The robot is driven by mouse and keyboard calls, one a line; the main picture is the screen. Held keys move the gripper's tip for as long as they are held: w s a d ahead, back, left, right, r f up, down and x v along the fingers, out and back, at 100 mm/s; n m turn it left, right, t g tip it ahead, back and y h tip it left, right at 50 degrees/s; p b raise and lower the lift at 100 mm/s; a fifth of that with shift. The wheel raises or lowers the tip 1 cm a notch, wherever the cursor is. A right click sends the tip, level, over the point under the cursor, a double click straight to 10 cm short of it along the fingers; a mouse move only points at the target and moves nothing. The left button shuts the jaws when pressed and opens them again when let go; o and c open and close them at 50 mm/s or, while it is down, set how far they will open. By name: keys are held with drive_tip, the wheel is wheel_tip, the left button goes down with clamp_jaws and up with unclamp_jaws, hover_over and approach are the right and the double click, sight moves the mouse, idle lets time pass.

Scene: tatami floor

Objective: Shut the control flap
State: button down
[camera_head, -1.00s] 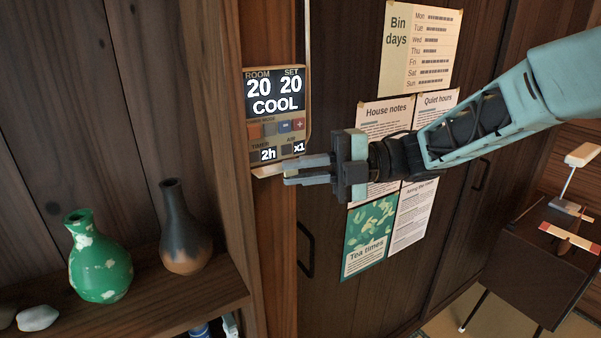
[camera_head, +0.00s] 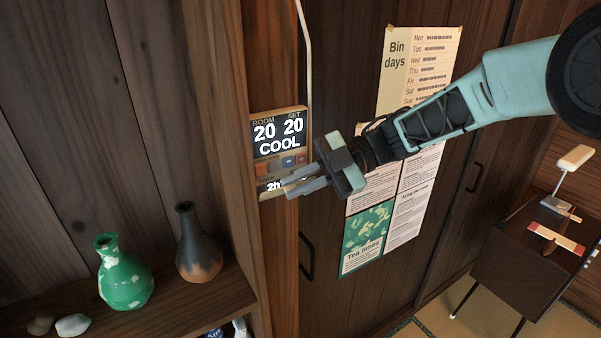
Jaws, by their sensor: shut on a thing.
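The control panel (camera_head: 278,135) is a tan wall unit on the wooden post. Its dark screen reads ROOM 20, SET 20, COOL. Coloured buttons show below the screen, with a "2h" display partly covered by my fingers. The control flap (camera_head: 271,195) shows as a narrow pale strip at the panel's lower edge, so it stands open with the buttons uncovered. My gripper (camera_head: 290,187) reaches in from the right, tilted, at the panel's lower right. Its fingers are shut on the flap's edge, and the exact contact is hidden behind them.
A shelf (camera_head: 190,310) at lower left holds a green vase (camera_head: 124,280), a dark vase (camera_head: 199,245) and stones. A pale cable (camera_head: 306,55) runs down beside the panel. Papers (camera_head: 370,235) hang on the cabinet doors behind my arm. A dark side table (camera_head: 525,265) stands at right.

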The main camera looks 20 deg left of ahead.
drive_tip(key=shift+w+m+p, duration=0.1)
drive_tip(key=shift+m+p, duration=0.3)
drive_tip(key=c, duration=1.4)
unclamp_jaws()
drive_tip(key=shift+c, duration=0.2)
drive_tip(key=p+v, duration=0.4)
drive_tip(key=v, duration=1.3)
drive_tip(key=shift+w+r+p, duration=0.2)
drive_tip(key=shift+w+p, duration=0.05)
drive_tip(key=shift+p, duration=0.05)
